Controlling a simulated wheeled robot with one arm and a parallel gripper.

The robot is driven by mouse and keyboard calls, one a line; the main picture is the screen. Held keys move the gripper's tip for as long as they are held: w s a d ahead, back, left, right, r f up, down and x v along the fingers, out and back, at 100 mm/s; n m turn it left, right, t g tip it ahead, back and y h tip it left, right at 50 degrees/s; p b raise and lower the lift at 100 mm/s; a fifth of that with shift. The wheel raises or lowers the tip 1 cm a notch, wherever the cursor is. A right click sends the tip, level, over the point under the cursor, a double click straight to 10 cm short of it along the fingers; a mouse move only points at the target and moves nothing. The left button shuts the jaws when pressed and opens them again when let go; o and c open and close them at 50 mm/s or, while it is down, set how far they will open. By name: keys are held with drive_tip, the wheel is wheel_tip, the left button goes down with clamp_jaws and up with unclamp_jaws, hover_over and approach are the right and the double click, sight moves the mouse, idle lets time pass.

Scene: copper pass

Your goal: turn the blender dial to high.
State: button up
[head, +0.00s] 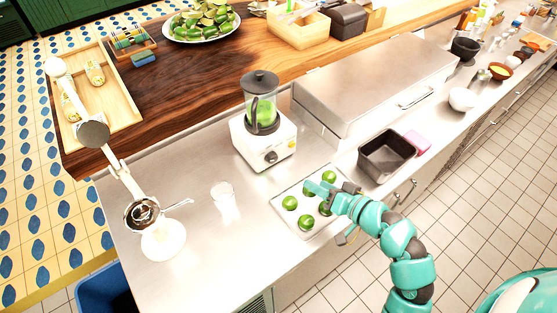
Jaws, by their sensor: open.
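The blender (264,126) stands on the steel counter near the middle of the head view. It has a white base, a dark lid and a clear jar with green contents. Its dark dial (270,157) is on the front face of the base; its setting is too small to read. My gripper (312,188) is open, at the end of the teal arm, to the right of and nearer than the dial. It is over the tray of limes and apart from the blender. Whether it touches a lime cannot be told.
A metal tray (283,222) with several limes lies below my gripper. A dark bin (388,157) and a pink block (417,143) are to the right. A steel box (375,80) stands behind. A glass (224,200) and a citrus press (160,236) are left, with bare counter between.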

sight(274, 160)
drive_tip(key=x, duration=1.6)
drive_tip(key=shift+w, duration=0.15)
drive_tip(key=shift+w+a+f, duration=0.25)
drive_tip(key=shift+w+a, duration=0.05)
drive_tip(key=shift+w, duration=0.15)
drive_tip(key=c, duration=1)
